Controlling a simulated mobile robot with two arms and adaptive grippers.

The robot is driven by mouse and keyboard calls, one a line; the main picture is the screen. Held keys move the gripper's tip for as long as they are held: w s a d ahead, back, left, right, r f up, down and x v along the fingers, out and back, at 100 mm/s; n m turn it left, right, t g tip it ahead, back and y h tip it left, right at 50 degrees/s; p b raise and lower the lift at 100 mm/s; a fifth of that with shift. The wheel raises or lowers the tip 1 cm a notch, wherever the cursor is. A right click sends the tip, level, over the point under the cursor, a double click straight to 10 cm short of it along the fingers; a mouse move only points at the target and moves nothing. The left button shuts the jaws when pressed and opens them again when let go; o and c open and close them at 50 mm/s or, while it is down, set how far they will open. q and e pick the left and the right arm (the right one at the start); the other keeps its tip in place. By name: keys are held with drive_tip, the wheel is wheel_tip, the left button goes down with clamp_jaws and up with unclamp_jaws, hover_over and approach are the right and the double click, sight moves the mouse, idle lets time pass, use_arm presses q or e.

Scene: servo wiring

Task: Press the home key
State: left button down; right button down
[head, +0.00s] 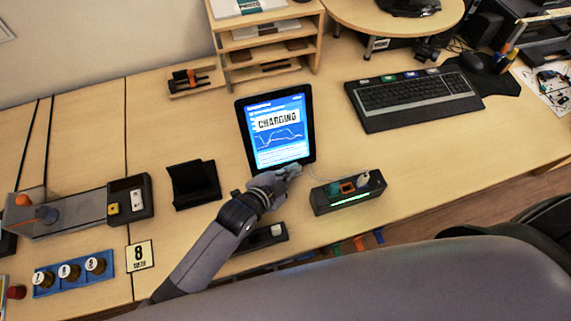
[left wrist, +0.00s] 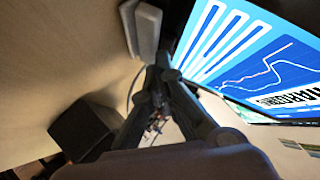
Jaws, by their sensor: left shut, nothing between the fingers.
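A black tablet (head: 240,128) with a lit blue screen reading "CHARGING" stands tilted on the table. It also shows in the left wrist view (left wrist: 235,50), cut off at the right edge. My left gripper (head: 292,171) is shut and empty at the tablet's lower edge, right of its middle. In the left wrist view the closed fingertips (left wrist: 158,72) are close to the tablet's edge; I cannot tell whether they touch it. I cannot make out the home key; the gripper covers part of the lower bezel. My right gripper is not in view.
A black charging box (head: 348,193) with a green light and a cable stands just right of the gripper. A black stand (head: 193,184) is to the left. A keyboard (head: 415,96) lies at the right, a wooden shelf (head: 268,42) behind.

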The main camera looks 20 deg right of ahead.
use_arm(q)
drive_tip(key=shift+s+r, duration=0.15)
drive_tip(key=shift+s, duration=0.2)
drive_tip(key=shift+s+r+p, duration=0.35)
drive_tip(key=shift+s+p, duration=0.15)
drive_tip(key=shift+p, duration=0.3)
drive_tip(key=s+p, duration=0.1)
drive_tip(key=s+r+p, duration=0.1)
drive_tip(key=s+p, duration=0.1)
drive_tip(key=s, duration=0.1)
drive_tip(key=shift+s+r, duration=0.1)
drive_tip(key=shift+r, duration=0.25)
drive_tip(key=shift+s, duration=0.15)
